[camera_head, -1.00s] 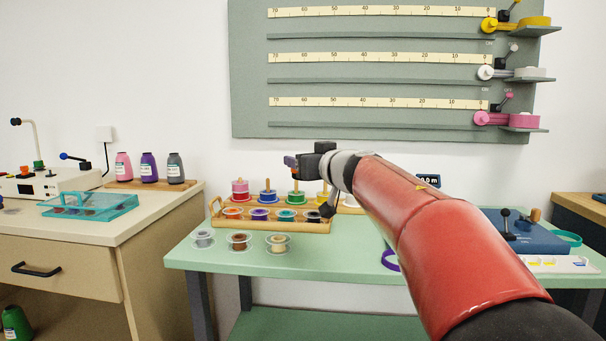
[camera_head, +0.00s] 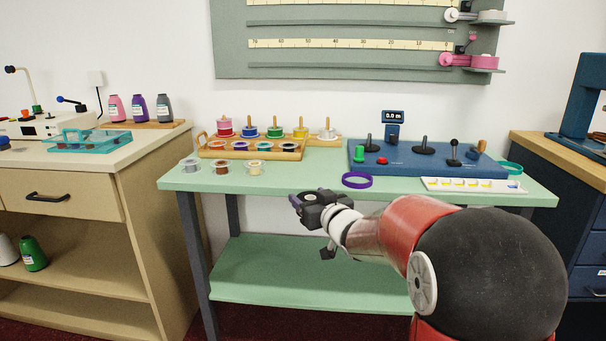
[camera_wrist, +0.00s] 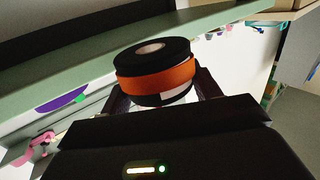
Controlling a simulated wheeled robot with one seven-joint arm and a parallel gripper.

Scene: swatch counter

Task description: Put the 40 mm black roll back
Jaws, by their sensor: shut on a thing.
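My gripper (camera_head: 300,203) is shut on a roll (camera_wrist: 158,75) with black flanges, a pale core hole and an orange band around its side. In the head view the gripper is in front of the green table's front edge, and the held roll is hard to make out there. The wooden tray (camera_head: 250,155) stands at the back left of the table. It holds a row of small rolls, including a dark one (camera_head: 288,146) at its right end. Coloured rolls on upright pegs stand behind them. I see no width marking on any roll.
Three loose spools stand before the tray: grey (camera_head: 190,166), brown (camera_head: 221,167) and beige (camera_head: 254,168). A purple ring (camera_head: 357,180) lies near the table's front edge. A blue device (camera_head: 420,160) and a white strip (camera_head: 473,185) take up the right side.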

